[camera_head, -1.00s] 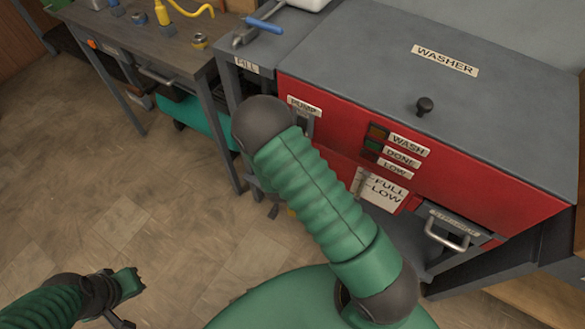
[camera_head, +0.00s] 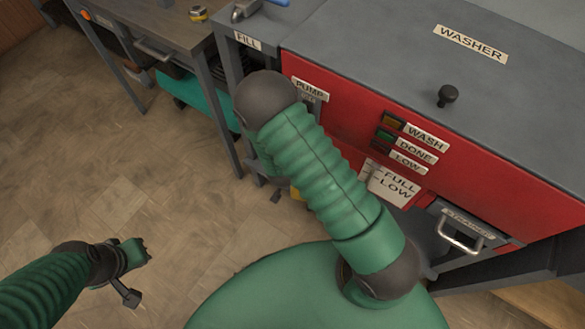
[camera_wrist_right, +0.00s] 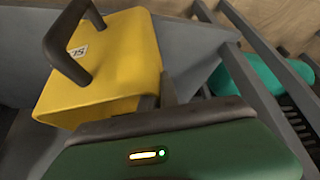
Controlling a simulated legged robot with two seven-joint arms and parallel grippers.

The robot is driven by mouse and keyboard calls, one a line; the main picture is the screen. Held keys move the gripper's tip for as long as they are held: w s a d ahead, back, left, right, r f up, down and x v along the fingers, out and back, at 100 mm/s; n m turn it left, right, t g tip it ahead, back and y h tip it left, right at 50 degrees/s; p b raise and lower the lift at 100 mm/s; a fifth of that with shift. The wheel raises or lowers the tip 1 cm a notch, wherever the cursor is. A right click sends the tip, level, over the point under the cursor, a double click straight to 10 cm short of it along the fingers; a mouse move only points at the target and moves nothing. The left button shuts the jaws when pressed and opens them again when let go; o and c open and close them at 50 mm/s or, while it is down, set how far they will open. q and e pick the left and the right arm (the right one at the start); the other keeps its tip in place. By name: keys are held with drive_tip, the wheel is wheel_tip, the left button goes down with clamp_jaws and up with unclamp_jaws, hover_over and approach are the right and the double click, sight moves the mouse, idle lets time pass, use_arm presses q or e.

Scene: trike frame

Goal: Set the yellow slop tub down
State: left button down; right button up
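The yellow slop tub (camera_wrist_right: 125,62) fills the upper left of the right wrist view, tilted in the picture, with a dark arched handle (camera_wrist_right: 72,42) and a small white label. In the head view only a sliver of yellow (camera_head: 297,193) shows beside my right forearm, low in front of the washer.
The red and grey washer (camera_head: 345,120) stands at the right, with a metal-handled drawer (camera_head: 460,238) at its lower front. A workbench (camera_head: 165,30) stands at the upper left, with a teal object (camera_head: 195,105) beneath. The tiled floor (camera_head: 110,190) at left is clear.

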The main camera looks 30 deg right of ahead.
drive_tip(key=o, duration=0.4)
drive_tip(key=s+a+r+n+y+p, duration=0.25)
drive_tip(key=a+r, duration=0.25)
drive_tip(key=r, duration=0.4)
drive_tip(key=s+a+r+n+y+p, duration=0.1)
drive_tip(key=a+r+p, duration=0.25)
drive_tip(key=r, duration=0.55)
drive_tip(key=s+r+n, duration=0.1)
drive_tip(key=s+r, duration=0.1)
drive_tip(key=r, duration=0.1)
drive_tip(key=s+r+n+g, duration=0.1)
drive_tip(key=s+r+n, duration=0.1)
drive_tip(key=r, duration=0.1)
drive_tip(key=s+d+r+n, duration=0.1)
drive_tip(key=r+n, duration=0.1)
drive_tip(key=r, duration=0.1)
drive_tip(key=shift+s+r+n+g+y, duration=0.25)
drive_tip(key=shift+s+g+y, duration=0.05)
drive_tip(key=shift+s+y, duration=0.1)
